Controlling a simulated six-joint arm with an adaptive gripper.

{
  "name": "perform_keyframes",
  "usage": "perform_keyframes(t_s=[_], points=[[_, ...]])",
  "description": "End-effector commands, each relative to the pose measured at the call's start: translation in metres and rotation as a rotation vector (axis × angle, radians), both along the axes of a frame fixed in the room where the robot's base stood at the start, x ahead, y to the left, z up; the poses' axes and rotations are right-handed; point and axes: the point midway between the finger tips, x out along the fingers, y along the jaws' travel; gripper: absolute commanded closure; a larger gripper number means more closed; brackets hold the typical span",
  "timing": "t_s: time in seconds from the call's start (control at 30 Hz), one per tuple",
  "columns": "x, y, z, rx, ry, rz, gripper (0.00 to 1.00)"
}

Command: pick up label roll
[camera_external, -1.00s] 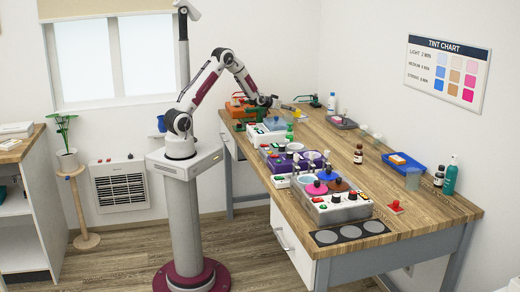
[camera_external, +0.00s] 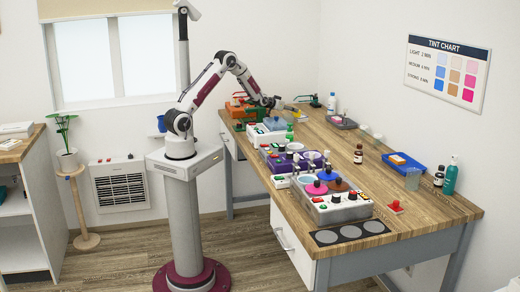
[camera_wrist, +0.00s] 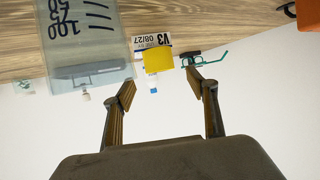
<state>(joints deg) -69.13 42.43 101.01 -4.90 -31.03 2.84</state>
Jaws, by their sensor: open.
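In the wrist view, a white printed label reading "08/27" and "V3" (camera_wrist: 166,41) shows beyond my fingertips, with a yellow piece (camera_wrist: 158,60) in front of part of it. This looks like the label roll, but I cannot tell its full shape. My gripper (camera_wrist: 162,88) is open, with its two fingers apart and nothing held between them. The label and yellow piece appear between and beyond the fingertips. In the external view, my gripper (camera_external: 273,103) is over the far end of the wooden bench, and the label roll cannot be made out clearly there.
In the wrist view, a clear graduated container (camera_wrist: 88,35) is at left, and a teal hooked item (camera_wrist: 210,60) is close to the right finger. In the external view, trays and coloured pots crowd the bench's left side. A blue tray (camera_external: 402,163) lies near the wall.

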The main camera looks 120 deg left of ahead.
Motion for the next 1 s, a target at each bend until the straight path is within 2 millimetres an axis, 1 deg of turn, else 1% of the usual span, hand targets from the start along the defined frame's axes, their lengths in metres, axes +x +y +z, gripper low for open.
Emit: perform_keyframes(t_s=[0.17, 0.37, 0.8, 1.0], points=[[0.000, 0.000, 0.000, 0.000, 0.000, 0.000, 0.42], [0.002, 0.006, -0.004, -0.002, 0.001, 0.000, 0.42], [0.012, 0.037, -0.016, 0.000, 0.000, 0.000, 0.42], [0.015, 0.044, -0.019, 0.000, 0.000, 0.000, 0.42]])
